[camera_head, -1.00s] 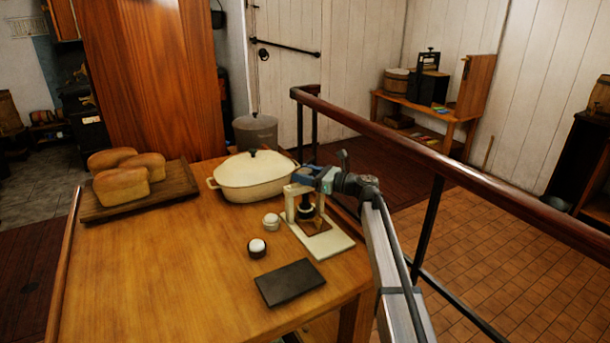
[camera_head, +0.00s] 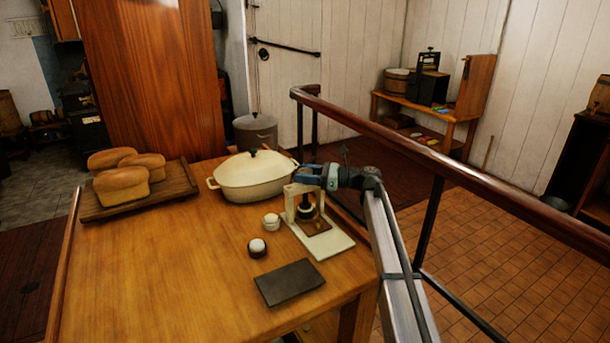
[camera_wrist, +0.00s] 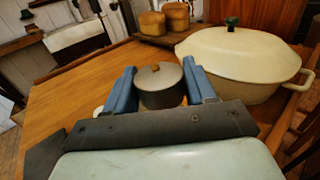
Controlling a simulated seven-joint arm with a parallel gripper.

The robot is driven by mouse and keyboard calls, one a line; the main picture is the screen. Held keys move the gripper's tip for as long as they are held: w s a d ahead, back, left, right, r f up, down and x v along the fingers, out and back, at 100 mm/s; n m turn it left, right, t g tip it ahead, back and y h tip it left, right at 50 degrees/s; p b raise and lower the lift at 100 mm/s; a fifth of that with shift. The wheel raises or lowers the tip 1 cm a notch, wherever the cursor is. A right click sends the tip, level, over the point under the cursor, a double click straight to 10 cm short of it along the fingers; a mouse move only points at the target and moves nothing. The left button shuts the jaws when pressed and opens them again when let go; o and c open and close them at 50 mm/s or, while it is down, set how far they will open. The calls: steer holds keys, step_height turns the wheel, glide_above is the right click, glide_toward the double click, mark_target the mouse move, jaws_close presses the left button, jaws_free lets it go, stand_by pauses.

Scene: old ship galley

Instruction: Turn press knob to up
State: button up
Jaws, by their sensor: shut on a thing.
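The press (camera_head: 334,243) has a cream frame and a white base, and stands upright near the right edge of the wooden table. Its knob (camera_wrist: 160,88) is a dark grey round cap with a small tan mark near the far side of its top. In the wrist view my gripper (camera_wrist: 162,84) has one blue finger on each side of the knob and is shut on it. In the head view my gripper (camera_head: 306,180) is at the top of the press and hides the knob.
A cream lidded pot (camera_head: 252,180) stands close behind the press. Two small round pieces (camera_head: 271,221) (camera_head: 257,247) and a dark flat slab (camera_head: 289,283) lie in front. Bread loaves sit on a board (camera_head: 180,185). A railing (camera_head: 440,160) runs behind my arm. The table's left front is clear.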

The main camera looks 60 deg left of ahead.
steer(key=o, duration=1)
steer(key=shift+c, duration=0.2)
steer(key=v, duration=1.3)
steer(key=shift+w+d, duration=0.25)
steer(key=shift+w, duration=0.05)
